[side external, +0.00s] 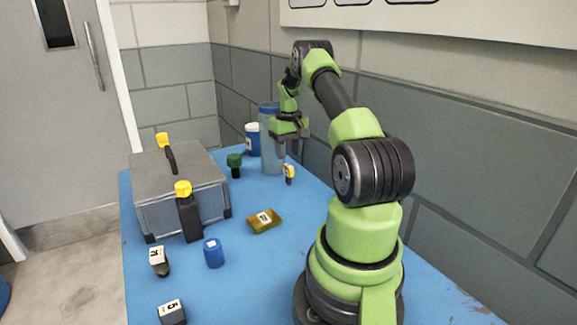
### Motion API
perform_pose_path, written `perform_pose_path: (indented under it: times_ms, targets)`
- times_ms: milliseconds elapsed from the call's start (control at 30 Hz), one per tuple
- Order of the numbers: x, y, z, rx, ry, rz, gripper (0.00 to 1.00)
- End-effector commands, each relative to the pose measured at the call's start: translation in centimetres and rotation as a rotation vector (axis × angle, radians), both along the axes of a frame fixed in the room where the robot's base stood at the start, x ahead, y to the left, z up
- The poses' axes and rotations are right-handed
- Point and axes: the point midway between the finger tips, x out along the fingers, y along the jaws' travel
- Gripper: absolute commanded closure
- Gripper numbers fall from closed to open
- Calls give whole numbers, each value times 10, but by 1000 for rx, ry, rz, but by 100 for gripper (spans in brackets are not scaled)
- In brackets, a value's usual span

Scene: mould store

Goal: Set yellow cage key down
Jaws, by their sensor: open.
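A small yellow piece with a pale label and a dark lower end (289,172), which looks like the yellow cage key, is on the far right part of the blue table. My gripper (282,151) points down just above and to the left of it. The jaws are open and I see nothing held between them. Whether a fingertip touches the yellow piece is too small to tell.
The table's centre right is clear.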

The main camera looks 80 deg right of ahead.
Motion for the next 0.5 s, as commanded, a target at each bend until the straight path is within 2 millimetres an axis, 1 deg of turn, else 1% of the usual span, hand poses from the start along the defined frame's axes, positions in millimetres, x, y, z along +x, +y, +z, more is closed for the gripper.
perform_pose_path:
  times_ms: [33,100,200,367,467,500]
  targets:
    - [0,-1,13,-5,-2,0,58]
    - [0,-1,26,-4,-2,0,58]
    - [0,-1,42,-3,0,-1,58]
    - [2,1,57,-3,-1,3,58]
    - [15,13,75,-18,-18,22,58]
    - [24,23,87,-29,-30,35,58]
